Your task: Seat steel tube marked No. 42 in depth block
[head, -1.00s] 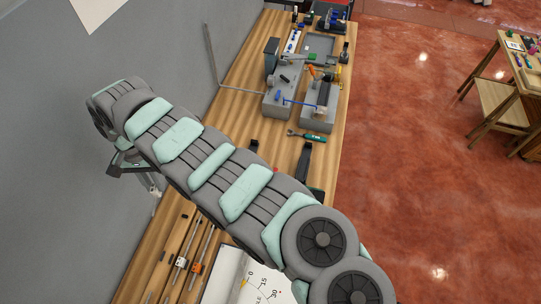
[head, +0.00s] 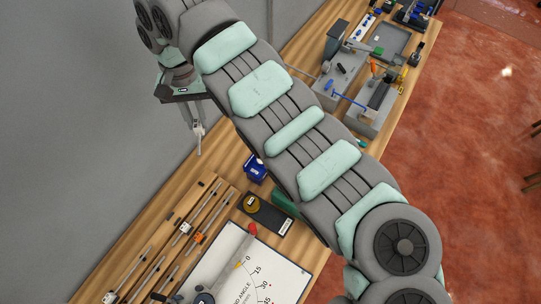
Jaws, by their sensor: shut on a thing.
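My gripper (head: 197,127) hangs from my arm at the upper left in the head view, in front of the grey wall. Its jaws are shut on a slim, pale metallic piece (head: 198,146), which looks like a steel tube pointing down. It is too small to read a No. 42 mark. Several thin steel rods or tubes with white and orange tags (head: 187,228) lie in a wooden rack below the gripper. Grey blocks (head: 371,122) stand on the bench beyond my arm; I cannot tell which, if any, is the depth block.
A white bend-angle board (head: 270,262) lies at the bench front. A dark plate with a yellow disc (head: 265,213) and a blue box (head: 255,168) are near the rack. My arm crosses the bench and hides its middle. Bare wood (head: 160,215) shows along the wall.

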